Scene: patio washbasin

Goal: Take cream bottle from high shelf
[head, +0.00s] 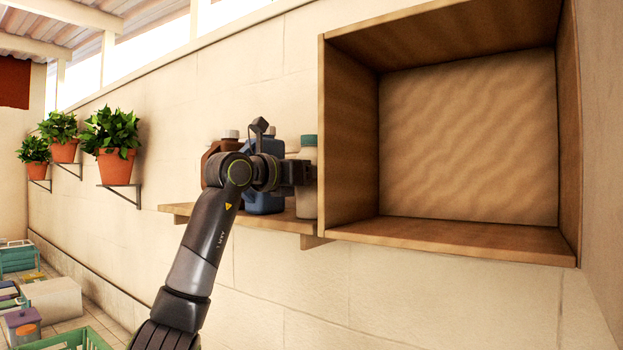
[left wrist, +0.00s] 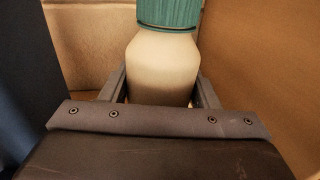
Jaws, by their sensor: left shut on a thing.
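The cream bottle (head: 307,192), pale with a green cap, stands upright at the right end of the wall shelf (head: 280,219), close beside the wooden box's left side. My left gripper (head: 306,173) reaches it from the left and is shut on it. In the left wrist view the cream bottle (left wrist: 163,66) sits between the two fingers (left wrist: 160,90), and its ribbed green cap rises above them. Its lower part is hidden by the gripper. My right gripper is in neither view.
A blue jug (head: 264,203) and a brown bottle (head: 217,150) stand left of the cream bottle, partly behind my arm. The open wooden box (head: 349,143) is empty. Potted plants (head: 114,168) sit on brackets at left. Crates (head: 80,337) lie low at left.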

